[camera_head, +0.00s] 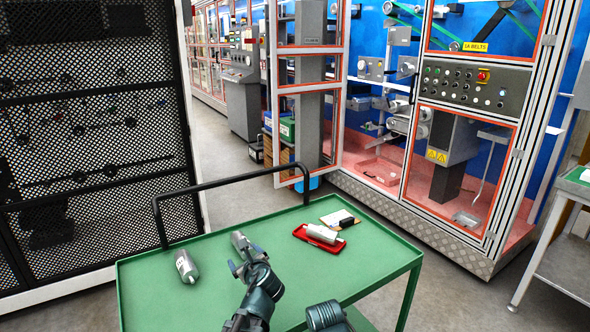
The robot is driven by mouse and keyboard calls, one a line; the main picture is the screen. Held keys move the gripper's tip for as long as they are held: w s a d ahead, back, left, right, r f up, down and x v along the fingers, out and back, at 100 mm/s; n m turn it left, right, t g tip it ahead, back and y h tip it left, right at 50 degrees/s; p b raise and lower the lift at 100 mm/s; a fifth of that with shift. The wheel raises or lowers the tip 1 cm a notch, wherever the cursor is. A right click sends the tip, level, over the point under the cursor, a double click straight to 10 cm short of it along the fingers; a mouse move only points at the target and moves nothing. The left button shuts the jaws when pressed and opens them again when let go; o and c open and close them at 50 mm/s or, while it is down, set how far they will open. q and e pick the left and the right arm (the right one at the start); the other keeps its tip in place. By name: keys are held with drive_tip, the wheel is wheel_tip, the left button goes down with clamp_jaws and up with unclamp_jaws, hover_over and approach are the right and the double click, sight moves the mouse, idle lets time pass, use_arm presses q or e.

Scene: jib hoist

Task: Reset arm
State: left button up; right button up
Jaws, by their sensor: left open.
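My left gripper (243,264) is over the green cart top (150,305), its fingers apart and pointing away from me. A grey metal cylinder (240,242) lies on the cart just beyond the fingertips; I cannot tell whether they touch it. A second grey cylinder with a pale label (187,267) lies to the left of the gripper.
A black handle rail (235,180) rises at the cart's far edge. A black mesh fence (90,130) stands left, a glazed machine (460,120) at the back right. The cart's right side is clear.

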sight(236, 245)
use_arm(q)
drive_tip(key=b+x, duration=0.2)
drive_tip(key=x, duration=0.4)
drive_tip(key=shift+w+a+f, duration=0.1)
drive_tip(key=shift+w+f, duration=0.1)
drive_tip(key=shift+w, duration=0.1)
drive_tip(key=shift+w+a, duration=0.2)
drive_tip(key=shift+w, duration=0.05)
drive_tip(key=shift+s, duration=0.1)
